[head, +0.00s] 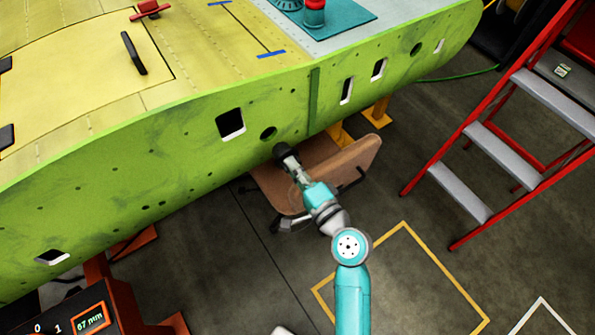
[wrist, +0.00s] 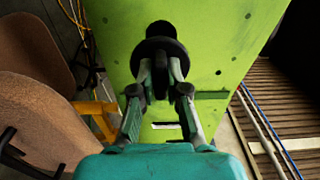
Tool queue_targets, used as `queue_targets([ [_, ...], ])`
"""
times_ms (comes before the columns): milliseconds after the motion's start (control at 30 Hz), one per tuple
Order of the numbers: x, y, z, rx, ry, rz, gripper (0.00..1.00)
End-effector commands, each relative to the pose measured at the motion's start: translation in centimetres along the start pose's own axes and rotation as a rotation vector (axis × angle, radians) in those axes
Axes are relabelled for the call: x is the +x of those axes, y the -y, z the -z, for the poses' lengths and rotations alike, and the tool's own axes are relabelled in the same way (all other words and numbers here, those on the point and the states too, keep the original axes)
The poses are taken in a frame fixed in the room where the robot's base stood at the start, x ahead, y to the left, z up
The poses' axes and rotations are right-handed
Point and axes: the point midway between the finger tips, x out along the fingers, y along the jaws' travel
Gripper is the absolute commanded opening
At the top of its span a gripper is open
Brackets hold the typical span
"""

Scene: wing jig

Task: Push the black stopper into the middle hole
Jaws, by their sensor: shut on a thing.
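My gripper (head: 288,160) is shut on the black stopper (head: 281,150), in front of the lower part of the green wing edge. In the wrist view the fingers (wrist: 161,72) pinch the back of the stopper (wrist: 160,46), whose wide flange and narrower nose point toward the green panel. A dark round hole (head: 268,133) shows just up and left of the stopper in the head view. I cannot tell whether the stopper touches the panel.
The green panel (head: 170,165) also has a square opening (head: 231,123), white-edged slots (head: 347,90) and another round hole (head: 416,48). A brown padded seat (head: 345,172) stands under the wing by my arm. A red stepladder (head: 490,130) stands at right. Floor between is clear.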

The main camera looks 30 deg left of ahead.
Motion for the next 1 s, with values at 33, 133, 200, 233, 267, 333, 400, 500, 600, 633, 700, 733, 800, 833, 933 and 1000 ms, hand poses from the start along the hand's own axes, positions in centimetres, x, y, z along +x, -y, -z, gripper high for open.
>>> queue_targets([
  [33, 0.5, 0.0, -0.1, -0.001, 0.002, 0.0, 0.0],
  [133, 1.4, 0.1, -0.1, 0.0, 0.001, 0.001, 0.0],
  [200, 1.9, 0.1, 0.0, 0.0, 0.0, 0.001, 0.0],
  [233, 2.2, 0.0, 0.0, 0.0, 0.0, 0.0, 0.0],
  [267, 2.4, 0.0, 0.0, 0.0, 0.0, 0.0, 0.0],
  [333, 2.8, 0.0, -0.1, 0.0, 0.001, 0.0, 0.0],
  [400, 3.2, 0.0, 0.0, -0.001, 0.001, 0.0, 0.0],
  [500, 3.6, 0.0, 0.0, -0.001, 0.0, 0.0, 0.0],
  [600, 3.8, 0.0, 0.0, -0.001, -0.001, 0.0, 0.0],
  [633, 3.8, 0.0, 0.0, -0.001, -0.001, 0.0, 0.0],
  [700, 3.9, 0.0, 0.0, -0.001, -0.001, 0.0, 0.0],
  [733, 3.9, 0.0, 0.0, -0.001, -0.001, 0.0, 0.0],
  [800, 3.9, 0.0, 0.0, -0.001, -0.001, 0.0, 0.0],
  [833, 3.9, 0.0, 0.0, -0.001, -0.001, 0.0, 0.0],
  [933, 3.9, 0.0, 0.0, -0.001, -0.001, 0.0, 0.0],
  [1000, 3.9, 0.0, 0.0, -0.001, -0.001, 0.0, 0.0],
])
